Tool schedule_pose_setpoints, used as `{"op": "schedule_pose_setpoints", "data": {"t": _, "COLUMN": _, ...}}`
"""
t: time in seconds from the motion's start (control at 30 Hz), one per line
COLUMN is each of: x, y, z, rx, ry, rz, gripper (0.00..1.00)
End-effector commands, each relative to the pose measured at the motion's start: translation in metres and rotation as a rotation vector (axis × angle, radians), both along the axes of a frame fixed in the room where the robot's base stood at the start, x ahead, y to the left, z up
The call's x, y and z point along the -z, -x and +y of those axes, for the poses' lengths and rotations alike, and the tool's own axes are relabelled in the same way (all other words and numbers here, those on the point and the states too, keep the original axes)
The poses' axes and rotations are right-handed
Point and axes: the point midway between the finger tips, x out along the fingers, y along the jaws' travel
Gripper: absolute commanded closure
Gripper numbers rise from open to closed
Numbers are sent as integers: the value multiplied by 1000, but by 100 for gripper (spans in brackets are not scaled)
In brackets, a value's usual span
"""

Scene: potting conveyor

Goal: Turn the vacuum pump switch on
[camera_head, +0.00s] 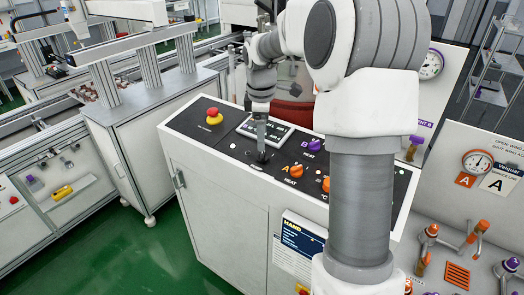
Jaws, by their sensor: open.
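My gripper (262,153) points down at the black control panel (190,129) on top of the white cabinet. My arm hides the right part of the panel.
A red mushroom button (213,113) on a yellow base is at the panel's left. Right of my gripper are an orange knob (296,171) and a purple knob (313,145), marked HEAT. Green floor (170,255) lies open at front left.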

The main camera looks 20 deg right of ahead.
Motion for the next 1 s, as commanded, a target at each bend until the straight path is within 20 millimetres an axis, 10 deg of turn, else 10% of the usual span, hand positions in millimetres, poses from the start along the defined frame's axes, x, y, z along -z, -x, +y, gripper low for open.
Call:
{"op": "schedule_pose_setpoints", "data": {"t": 0.3, "x": 55, "y": -7, "z": -3, "rx": -1, "ry": 0, "rz": 3, "gripper": 26}}
{"op": "schedule_pose_setpoints", "data": {"t": 0.77, "x": 68, "y": -9, "z": -4, "rx": 0, "ry": 0, "rz": 0, "gripper": 26}}
{"op": "schedule_pose_setpoints", "data": {"t": 1.0, "x": 68, "y": -9, "z": -4, "rx": 0, "ry": 0, "rz": 0, "gripper": 69}}
